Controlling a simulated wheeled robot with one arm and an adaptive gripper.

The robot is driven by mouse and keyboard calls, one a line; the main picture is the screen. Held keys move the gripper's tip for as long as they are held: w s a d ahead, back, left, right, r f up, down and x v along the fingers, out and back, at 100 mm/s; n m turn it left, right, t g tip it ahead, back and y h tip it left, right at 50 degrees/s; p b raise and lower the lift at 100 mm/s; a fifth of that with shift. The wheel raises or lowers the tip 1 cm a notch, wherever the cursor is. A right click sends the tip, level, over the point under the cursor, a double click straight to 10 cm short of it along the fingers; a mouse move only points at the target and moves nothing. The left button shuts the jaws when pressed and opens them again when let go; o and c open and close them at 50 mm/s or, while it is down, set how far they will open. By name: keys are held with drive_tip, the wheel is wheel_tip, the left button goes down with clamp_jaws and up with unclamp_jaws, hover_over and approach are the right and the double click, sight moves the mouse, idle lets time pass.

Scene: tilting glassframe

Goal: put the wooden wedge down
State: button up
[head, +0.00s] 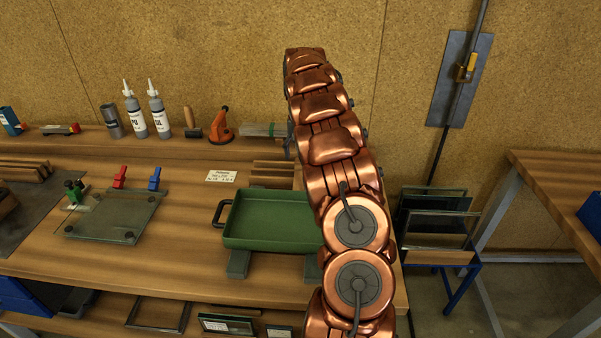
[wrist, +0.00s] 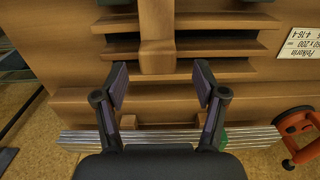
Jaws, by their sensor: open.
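A pale wooden piece (wrist: 157,28), which looks like the wooden wedge, lies lengthwise across a stack of wooden strips (wrist: 205,45) in the wrist view. My gripper (wrist: 160,80) is open, with a finger to each side of the wedge's near end and a clear gap at both sides. The fingers do not touch it. Whether the fingertips are level with the wedge or above it I cannot tell. In the head view the strips (head: 270,174) show beside my arm, which hides my gripper; I cannot make out the wedge there.
A green tray (head: 265,243) stands in front of the strips. A bundle of metal strips (wrist: 85,140) and an orange tool (wrist: 297,128) lie close to my gripper. A paper label (head: 221,177) lies left of the strips. Bottles (head: 134,115) stand at the back. Bare bench (head: 190,250) lies left of the tray.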

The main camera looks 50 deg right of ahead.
sight(300, 176)
drive_tip(key=shift+s+f+p, duration=0.2)
drive_tip(key=shift+f+p, duration=0.55)
drive_tip(key=shift+f, duration=0.25)
drive_tip(key=shift+a+f+p, duration=0.1)
drive_tip(key=shift+f+p, duration=0.5)
drive_tip(key=shift+f, duration=1.2)
clamp_jaws()
drive_tip(key=shift+r, duration=0.15)
